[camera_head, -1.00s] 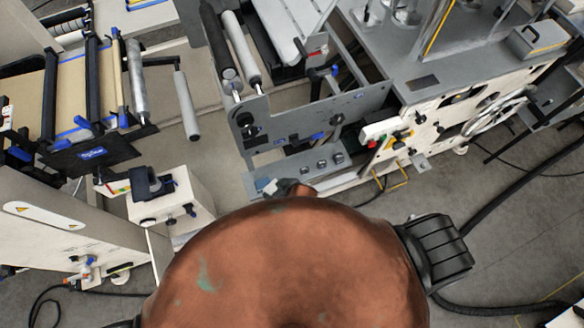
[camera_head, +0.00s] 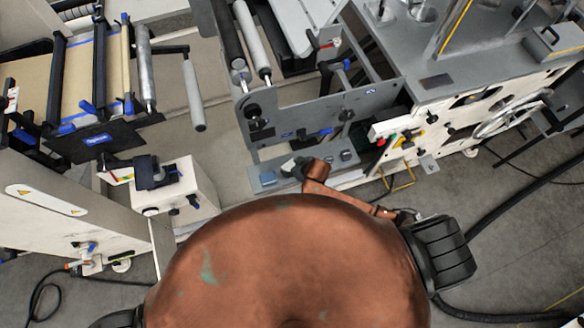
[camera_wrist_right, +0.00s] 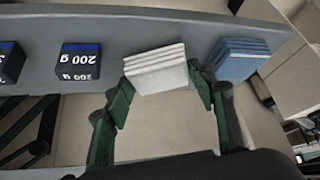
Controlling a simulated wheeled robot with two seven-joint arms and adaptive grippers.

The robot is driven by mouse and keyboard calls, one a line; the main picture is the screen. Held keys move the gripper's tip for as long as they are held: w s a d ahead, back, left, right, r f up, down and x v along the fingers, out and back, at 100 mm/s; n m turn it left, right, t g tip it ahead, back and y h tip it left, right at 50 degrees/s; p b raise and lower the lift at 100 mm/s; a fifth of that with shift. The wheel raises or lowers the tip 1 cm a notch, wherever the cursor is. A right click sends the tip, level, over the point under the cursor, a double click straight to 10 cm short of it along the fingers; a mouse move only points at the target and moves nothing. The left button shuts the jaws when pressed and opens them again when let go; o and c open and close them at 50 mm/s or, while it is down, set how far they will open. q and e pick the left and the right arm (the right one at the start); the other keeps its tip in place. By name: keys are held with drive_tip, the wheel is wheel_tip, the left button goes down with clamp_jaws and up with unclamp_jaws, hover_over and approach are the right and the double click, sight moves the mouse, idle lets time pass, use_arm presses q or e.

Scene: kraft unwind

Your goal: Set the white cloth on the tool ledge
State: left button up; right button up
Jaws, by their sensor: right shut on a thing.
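The white cloth (camera_wrist_right: 156,68) is a small folded stack in the right wrist view. My right gripper (camera_wrist_right: 158,84) is shut on it, with a green finger at each side. The grey tool ledge (camera_wrist_right: 115,35) runs across behind the cloth, which overlaps its front edge in the picture. I cannot tell whether the cloth touches the ledge. In the head view my right gripper (camera_head: 297,168) is small and dark over the ledge (camera_head: 256,184), at the end of my copper-coloured arm. My left gripper is not in view.
A folded blue cloth (camera_wrist_right: 243,60) lies on the ledge right of the white one. The ledge between the near block and the white cloth is bare.

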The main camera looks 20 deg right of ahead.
drive_tip(key=shift+f, duration=0.25)
drive_tip(key=shift+f, duration=0.15)
drive_tip(key=o, duration=1)
drive_tip(key=shift+o, duration=0.2)
drive_tip(key=shift+r, duration=0.35)
drive_tip(key=p+v, duration=0.2)
drive_tip(key=v, duration=0.9)
drive_tip(key=shift+s+r, duration=0.25)
drive_tip(key=shift+d, duration=0.1)
